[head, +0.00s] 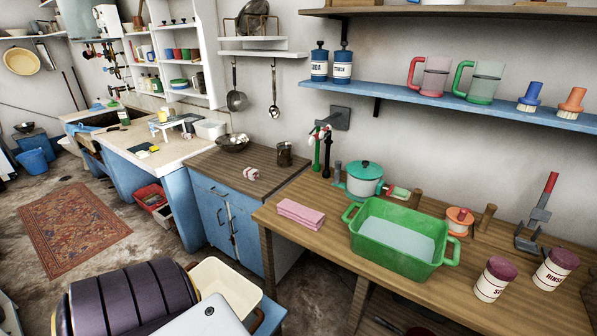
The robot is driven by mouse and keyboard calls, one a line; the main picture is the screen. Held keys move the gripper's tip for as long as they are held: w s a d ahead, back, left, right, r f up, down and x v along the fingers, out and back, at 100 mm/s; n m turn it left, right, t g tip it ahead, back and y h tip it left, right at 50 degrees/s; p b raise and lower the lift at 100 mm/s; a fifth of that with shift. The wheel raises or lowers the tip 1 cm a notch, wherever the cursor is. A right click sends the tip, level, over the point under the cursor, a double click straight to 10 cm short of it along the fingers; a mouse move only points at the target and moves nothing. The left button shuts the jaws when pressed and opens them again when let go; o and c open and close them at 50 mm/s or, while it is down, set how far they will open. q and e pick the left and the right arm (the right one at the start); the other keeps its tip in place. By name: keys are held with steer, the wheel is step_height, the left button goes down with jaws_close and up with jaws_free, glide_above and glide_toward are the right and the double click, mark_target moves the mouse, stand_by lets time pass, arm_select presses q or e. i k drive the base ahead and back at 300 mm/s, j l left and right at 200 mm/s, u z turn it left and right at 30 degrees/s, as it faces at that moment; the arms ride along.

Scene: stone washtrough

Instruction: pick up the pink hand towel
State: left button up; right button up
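The pink hand towel (300,212) lies folded flat on the wooden worktop (325,240), near its left front part. It is to the left of the green basin (385,262), with bare wood between them. Nothing covers the towel. Neither of my grippers shows in the head view.
The green basin holds pale water. Two lidded jars (495,280) (555,270) stand at the right front. A blue shelf (400,95) hangs above. Wood around the towel is clear.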

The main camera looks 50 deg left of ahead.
mark_target(312, 219)
steer(key=u, duration=1.5)
